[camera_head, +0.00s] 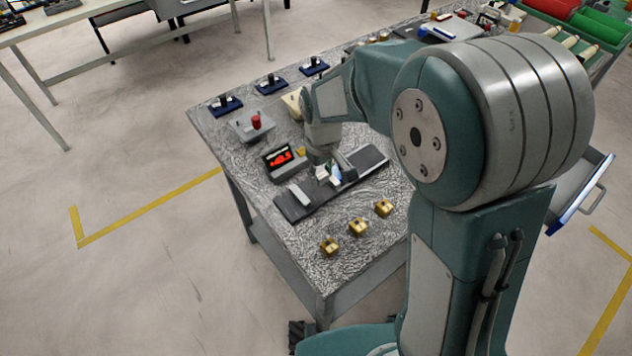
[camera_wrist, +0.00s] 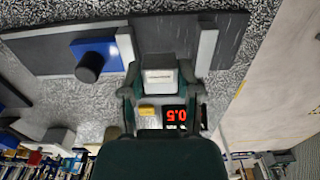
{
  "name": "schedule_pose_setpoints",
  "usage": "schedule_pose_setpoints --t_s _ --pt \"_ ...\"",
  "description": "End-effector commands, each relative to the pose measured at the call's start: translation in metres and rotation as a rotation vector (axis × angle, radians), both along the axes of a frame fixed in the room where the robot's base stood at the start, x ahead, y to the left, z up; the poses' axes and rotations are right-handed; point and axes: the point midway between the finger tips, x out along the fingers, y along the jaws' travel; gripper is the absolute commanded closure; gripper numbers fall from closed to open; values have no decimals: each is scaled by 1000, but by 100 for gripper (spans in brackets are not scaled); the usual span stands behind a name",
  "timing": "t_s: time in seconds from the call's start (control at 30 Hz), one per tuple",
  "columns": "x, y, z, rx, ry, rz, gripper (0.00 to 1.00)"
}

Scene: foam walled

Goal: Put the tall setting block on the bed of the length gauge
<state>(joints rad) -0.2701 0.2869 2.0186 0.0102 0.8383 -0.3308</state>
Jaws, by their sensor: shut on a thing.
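The length gauge shows as a long dark bed (camera_head: 293,207) on the speckled table, with a pale upright piece (camera_head: 300,194) on its left part. In the wrist view the dark bed (camera_wrist: 55,57) runs along the top, with a blue carriage (camera_wrist: 101,52) with a black knob and pale jaws (camera_wrist: 125,45) and (camera_wrist: 207,48). My gripper (camera_wrist: 161,73) is shut on a grey block with a white label (camera_wrist: 160,77), apparently the tall setting block. The block lies between the two jaws in that view. I cannot tell whether it touches the bed. In the head view my gripper (camera_head: 322,166) is over the gauge.
A display with red digits (camera_head: 283,158) stands behind the gauge; it also shows upside down in the wrist view (camera_wrist: 175,116). A red-button box (camera_head: 254,125) and several blue-based stands (camera_head: 270,83) are farther back. Three brass blocks (camera_head: 357,226) stand in front of the gauge.

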Motion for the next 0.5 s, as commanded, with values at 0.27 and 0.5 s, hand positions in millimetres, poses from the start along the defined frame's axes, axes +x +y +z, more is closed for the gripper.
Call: schedule_pose_setpoints --t_s 0.27,0.5 --pt "6 11 -24 -2 5 0 100" --pt "6 10 -45 0 -1 0 100"
